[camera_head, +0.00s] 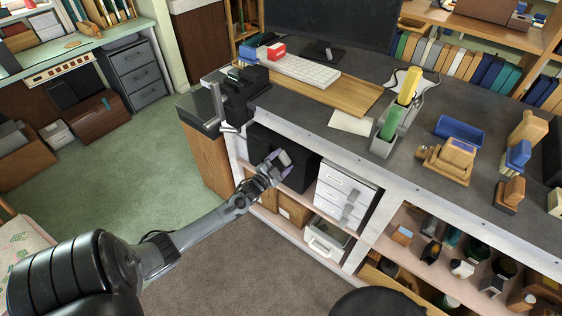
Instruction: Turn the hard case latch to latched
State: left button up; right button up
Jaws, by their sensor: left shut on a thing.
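A black box-like case (299,174) sits in the upper shelf bay under the desk, left of a white drawer unit. I take it to be the hard case. My left gripper (281,160) reaches in from the lower left and is at the front of this case, shut on a small part there. That part looks like the latch, but the fingers mostly hide it, and its turn position cannot be made out. My right gripper is not in view.
A dark vise (240,100) is clamped at the desk's left corner, above my left gripper. White drawers (345,192) stand close right of the case. A light-coloured case (326,238) lies on the shelf below. The floor (150,170) at left is open.

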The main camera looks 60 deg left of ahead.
pick_arm(q)
jog(key=m, duration=0.3)
jog(key=shift+f+m, duration=0.1)
jog(key=shift+m, duration=0.3)
jog(key=m, duration=0.3)
jog(key=shift+d+f+m+p, duration=0.1)
jog(key=shift+m+p, duration=0.2)
jog(key=shift+m, duration=0.7)
jog(key=o, duration=1.1)
jog(key=shift+w, duration=0.1)
jog(key=shift+c, duration=0.2)
